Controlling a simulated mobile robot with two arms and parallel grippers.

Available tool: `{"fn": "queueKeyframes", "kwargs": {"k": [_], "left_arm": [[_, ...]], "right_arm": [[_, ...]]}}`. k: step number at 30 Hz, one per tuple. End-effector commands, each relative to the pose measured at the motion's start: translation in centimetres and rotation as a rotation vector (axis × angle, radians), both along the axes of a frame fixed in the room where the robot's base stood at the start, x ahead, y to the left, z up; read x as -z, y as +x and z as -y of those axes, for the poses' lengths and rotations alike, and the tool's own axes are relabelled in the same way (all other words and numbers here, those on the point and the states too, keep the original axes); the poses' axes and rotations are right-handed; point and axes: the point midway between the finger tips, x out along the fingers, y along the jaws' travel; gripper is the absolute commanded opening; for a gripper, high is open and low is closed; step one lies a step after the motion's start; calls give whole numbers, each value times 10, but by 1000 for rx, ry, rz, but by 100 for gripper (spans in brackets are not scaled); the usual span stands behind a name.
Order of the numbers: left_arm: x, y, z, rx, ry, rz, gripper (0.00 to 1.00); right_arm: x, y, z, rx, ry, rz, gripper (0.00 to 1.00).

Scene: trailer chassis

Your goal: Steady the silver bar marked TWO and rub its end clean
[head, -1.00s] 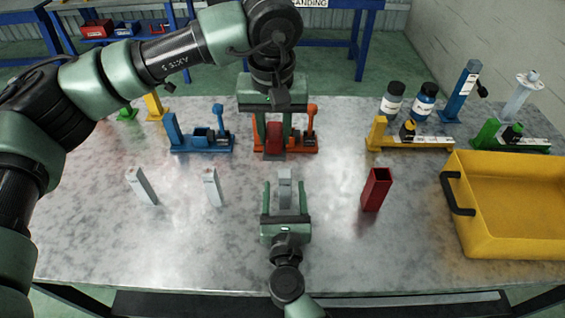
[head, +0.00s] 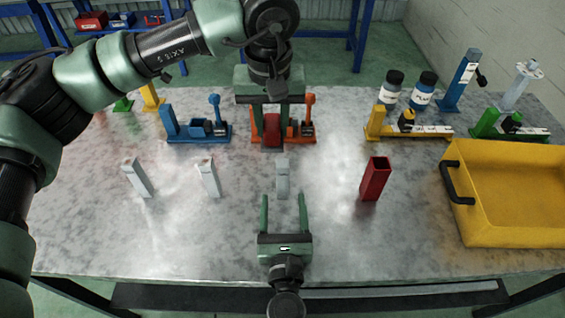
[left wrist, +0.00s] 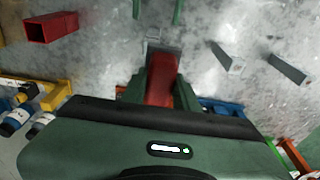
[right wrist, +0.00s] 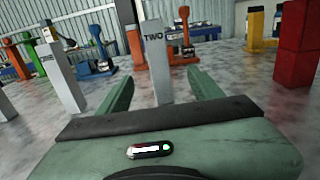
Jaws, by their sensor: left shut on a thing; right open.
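The silver bar marked TWO (head: 283,179) stands upright in the middle of the table. Its label reads clearly on the bar in the right wrist view (right wrist: 156,60). My right gripper (head: 284,200) is open on the near side of the bar, with its fingertips just short of it to left and right. My left gripper (head: 271,140) is shut on a red block-like piece (head: 272,128) beyond the bar, in front of the orange fixture (head: 296,130). The red piece also shows in the left wrist view (left wrist: 161,78).
Two more silver bars (head: 137,178) (head: 208,178) stand to the left. A dark red square tube (head: 375,179) stands to the right, beside a yellow bin (head: 455,210). Blue (head: 185,137) and yellow (head: 410,132) fixtures line the back. Bare table lies between the bars.

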Motion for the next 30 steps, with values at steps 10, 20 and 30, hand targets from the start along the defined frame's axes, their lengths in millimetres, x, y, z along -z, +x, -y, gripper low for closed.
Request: {"fn": "queueKeyframes", "kwargs": {"k": [10,20,30], "left_arm": [[2,0,0,0,0,1,0],[2,0,0,0,0,1,0],[2,0,0,0,0,1,0]], "right_arm": [[0,-14,0,-1,1,0,65],[0,-13,0,-1,1,0,91],[1,-28,1,-1,-1,-2,91]]}}
